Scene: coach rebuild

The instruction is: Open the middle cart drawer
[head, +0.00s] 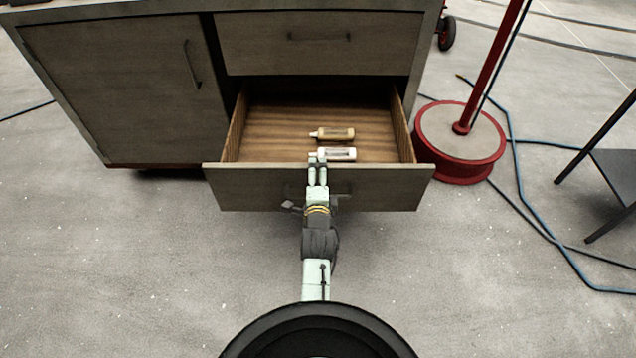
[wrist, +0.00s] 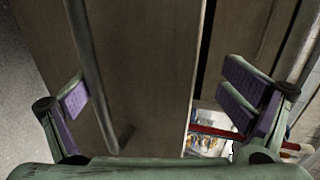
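The pulled-out cart drawer (head: 235,185) sits below a closed top drawer (head: 318,45). It stands well open, with its wooden inside showing. Its bar handle (head: 342,188) is partly hidden behind my gripper in the head view. My gripper (head: 317,160) is at the middle of the drawer front, near its top edge. In the wrist view my gripper (wrist: 160,95) has its purple-padded fingers wide apart. The handle (wrist: 90,70) runs between them, nearer the left finger, and no grip on it shows. I cannot see whether another drawer lies below.
Two small bottles, one tan (head: 333,134) and one white (head: 338,154), lie in the drawer. A closed cabinet door (head: 120,80) is at left. A red round-based stand (head: 460,145) is close to the drawer's right, with hoses (head: 520,185) on the floor. Floor at left is clear.

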